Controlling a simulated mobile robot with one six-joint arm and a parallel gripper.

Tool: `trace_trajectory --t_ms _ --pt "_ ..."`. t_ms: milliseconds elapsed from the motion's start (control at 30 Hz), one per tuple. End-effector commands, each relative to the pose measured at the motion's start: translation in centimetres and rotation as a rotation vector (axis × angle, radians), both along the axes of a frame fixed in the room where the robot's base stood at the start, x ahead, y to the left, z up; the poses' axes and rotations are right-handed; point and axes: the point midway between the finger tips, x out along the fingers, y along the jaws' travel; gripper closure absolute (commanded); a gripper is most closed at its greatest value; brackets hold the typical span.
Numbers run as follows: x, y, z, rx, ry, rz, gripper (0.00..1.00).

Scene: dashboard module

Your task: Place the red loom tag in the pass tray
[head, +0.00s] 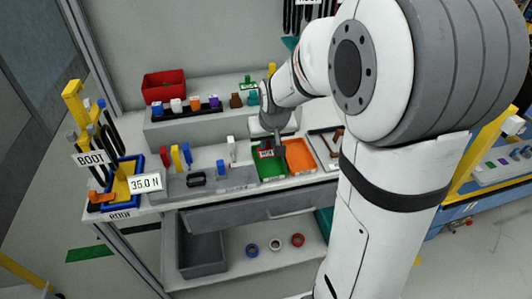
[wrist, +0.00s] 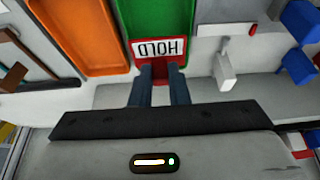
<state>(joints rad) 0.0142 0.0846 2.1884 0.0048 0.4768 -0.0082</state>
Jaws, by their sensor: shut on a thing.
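The red loom tag (wrist: 160,49) carries a white label reading HOLD, upside down in the wrist view. It also shows small and red in the head view (head: 266,153). My gripper (wrist: 162,72) is shut on its near edge, with a dark finger on each side. In the head view my gripper (head: 273,138) points down at the green tray (head: 270,169). The tag lies over the green tray, which also fills the top middle of the wrist view (wrist: 158,15). I cannot tell whether the tag touches the tray floor. No pass label is readable.
An orange tray (head: 301,156) adjoins the green one, with a grey tray (head: 322,135) of tools beyond. A white upright piece (head: 231,148) stands left of the green tray. A raised shelf behind holds a red bin (head: 163,85) and several coloured parts.

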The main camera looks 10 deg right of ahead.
Motion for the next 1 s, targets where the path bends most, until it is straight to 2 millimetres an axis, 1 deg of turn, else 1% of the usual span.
trace_trajectory --t_ms 167,300,333,567,700,733,900,1000 --pt "0.0 0.1 -1.6 0.000 0.002 0.003 1.00" --pt "0.0 0.2 -3.7 0.000 0.003 0.004 1.00" --pt "0.0 0.2 -3.9 0.000 0.002 0.004 1.00" --pt "0.0 0.2 -4.0 0.000 -0.002 0.004 1.00" --pt "0.0 0.2 -4.4 0.000 -0.002 0.005 1.00" --pt "0.0 0.2 -4.3 0.000 -0.002 0.005 0.83" --pt "0.0 0.3 -4.3 0.000 -0.002 0.005 0.69" --pt "0.0 0.3 -4.3 0.000 -0.002 0.005 0.63"
